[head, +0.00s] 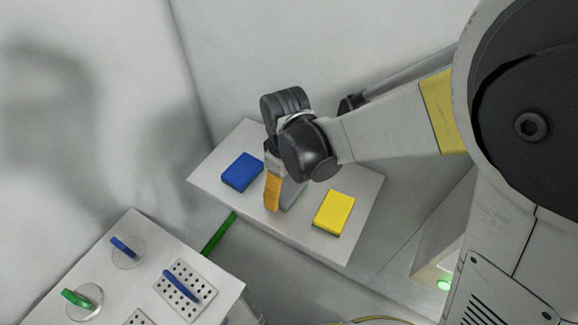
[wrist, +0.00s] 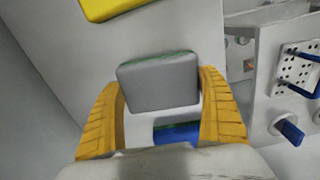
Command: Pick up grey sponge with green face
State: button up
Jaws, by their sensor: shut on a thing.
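The grey sponge (wrist: 158,84) is between the two yellow fingers of my gripper (wrist: 162,108) in the wrist view, with a thin strip of its green face showing along the far edge. My gripper is shut on it. In the head view my gripper (head: 283,192) is over the white table, and the sponge (head: 292,194) is mostly hidden behind a finger. I cannot tell whether the sponge still touches the table.
A blue sponge (head: 242,172) lies left of my gripper and a yellow sponge (head: 334,211) lies right of it on the white table (head: 225,150). A lower-left bench (head: 140,235) holds blue and green handled pieces and perforated plates. Walls stand close behind the table.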

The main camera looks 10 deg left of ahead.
aim_at(286, 186)
notch_tip(286, 186, up, 4)
jog(key=shift+r+p, duration=0.15)
jog(key=shift+p, duration=0.8)
jog(key=d+r+p, duration=0.3)
jog(key=d+r, duration=0.3)
jog(key=d, duration=0.5)
jog(key=shift+w+d+r, duration=0.15)
jog(key=shift+w+d, duration=0.2)
jog(key=shift+w, duration=0.05)
jog(key=shift+o, duration=0.7)
jog(key=shift+c, duration=1.3)
jog(key=shift+s, duration=0.1)
